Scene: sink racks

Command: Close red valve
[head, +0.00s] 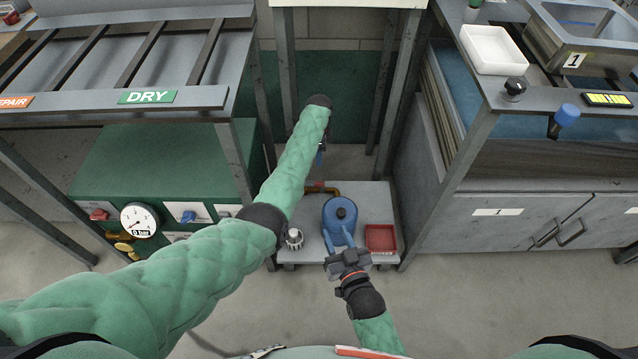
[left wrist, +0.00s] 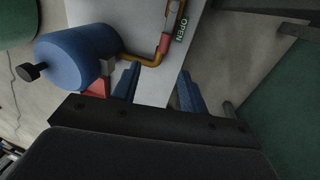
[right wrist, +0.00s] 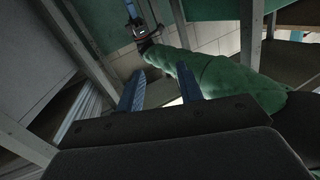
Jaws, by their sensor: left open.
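The red valve (head: 317,187) shows as a small red part on a brass-coloured pipe behind the blue tank. In the left wrist view the red valve part (left wrist: 165,43) sits beside a green OPEN label (left wrist: 181,30). My left gripper (head: 320,157) reaches far back, beyond the pipe, mostly hidden by its own arm. Its fingers (left wrist: 157,88) are apart and empty, with the valve ahead of them. My right gripper (head: 340,239) is over the front of the small table, by the blue tank (head: 339,210). Its fingers (right wrist: 158,85) are apart with nothing between them.
The small grey table (head: 365,205) also holds a red tray (head: 380,238) and a metal fitting (head: 294,238). Table legs and racks stand close on both sides. A pressure gauge (head: 139,220) is at the left and a white tray (head: 492,50) at the upper right.

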